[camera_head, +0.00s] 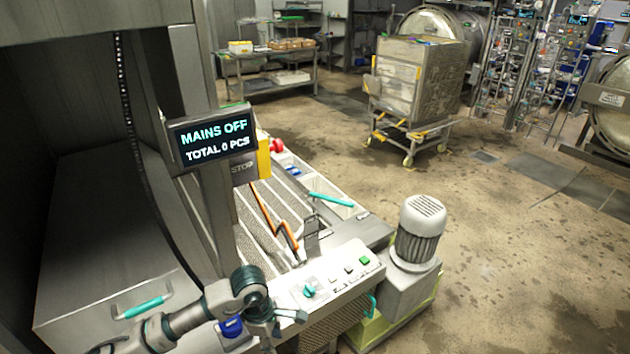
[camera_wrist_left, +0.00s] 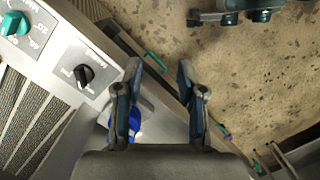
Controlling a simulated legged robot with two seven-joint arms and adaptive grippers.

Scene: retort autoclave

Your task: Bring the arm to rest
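My left arm comes in from the lower left in the head view. Its gripper (camera_head: 281,329) is beside the near end of the grey control panel (camera_head: 340,284), which carries a teal knob (camera_head: 309,291) and several buttons. In the left wrist view, the two fingers of my left gripper (camera_wrist_left: 158,72) are apart with nothing between their tips. A black knob (camera_wrist_left: 84,74) and a teal knob (camera_wrist_left: 14,24) are on the panel to their left. A blue round part (camera_wrist_left: 132,121) is partly hidden behind the left finger. My right gripper is not seen.
A display (camera_head: 211,137) reads "MAINS OFF, TOTAL 0 PCS". A grey motor (camera_head: 419,230) stands right of the panel. A large metal housing with a teal handle (camera_head: 143,306) is at left. A wheeled cart (camera_head: 415,80) stands farther back. The floor at right is clear.

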